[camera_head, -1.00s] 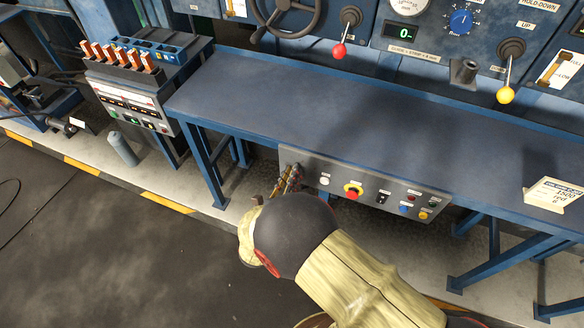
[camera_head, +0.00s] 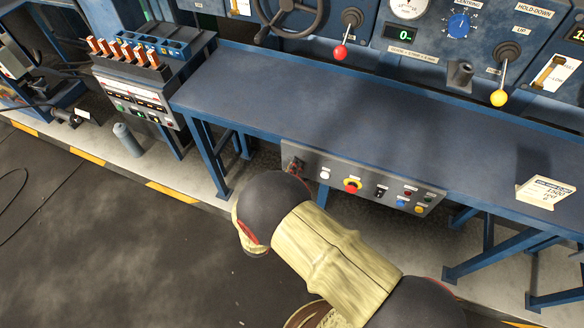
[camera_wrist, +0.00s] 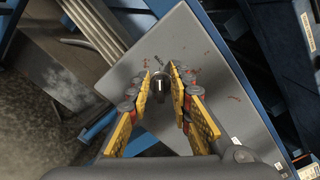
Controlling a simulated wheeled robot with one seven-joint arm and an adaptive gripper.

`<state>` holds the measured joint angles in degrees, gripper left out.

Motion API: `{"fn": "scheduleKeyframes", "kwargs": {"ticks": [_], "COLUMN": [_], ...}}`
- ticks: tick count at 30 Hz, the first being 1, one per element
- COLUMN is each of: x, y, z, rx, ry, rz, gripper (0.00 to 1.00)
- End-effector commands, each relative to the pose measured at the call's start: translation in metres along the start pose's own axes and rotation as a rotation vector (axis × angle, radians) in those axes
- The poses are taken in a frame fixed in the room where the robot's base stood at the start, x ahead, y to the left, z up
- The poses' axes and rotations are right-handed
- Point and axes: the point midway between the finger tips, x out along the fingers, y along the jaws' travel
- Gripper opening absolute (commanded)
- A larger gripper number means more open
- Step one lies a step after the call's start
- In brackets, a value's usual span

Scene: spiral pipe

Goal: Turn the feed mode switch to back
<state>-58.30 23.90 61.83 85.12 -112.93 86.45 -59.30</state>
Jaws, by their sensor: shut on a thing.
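The feed mode switch (camera_wrist: 160,83) shows in the wrist view as a dark knob with a bright end on a grey panel face (camera_wrist: 205,60). In the head view, the grey control panel (camera_head: 335,178) hangs under the bench's front edge. My arm hides most of my gripper there, near the panel's left end.
The blue bench (camera_head: 330,105) lies above, with blue legs on both sides. A grey cylinder (camera_head: 127,138) stands on the floor at left. The floor in front is open.

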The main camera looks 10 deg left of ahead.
Motion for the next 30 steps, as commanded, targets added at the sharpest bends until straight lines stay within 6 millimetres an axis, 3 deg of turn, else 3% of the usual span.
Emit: {"fn": "scheduleKeyframes", "kwargs": {"ticks": [5,6,8,19,23,30], "x": [-0.001,-0.001,-0.001,-0.005,-0.023,-0.072], "y": [0.002,0.002,0.002,0.001,0.001,0.002], "z": [0.000,0.000,0.000,0.000,0.001,0.001], "rx": [0.000,0.000,0.000,0.000,-0.001,-0.001], "ry": [-0.002,-0.002,-0.002,-0.001,-0.003,-0.006], "rz": [0.004,0.004,0.004,0.002,0.004,0.006], "gripper": [0.00,0.23,0.27,0.27,0.27,0.27]}}
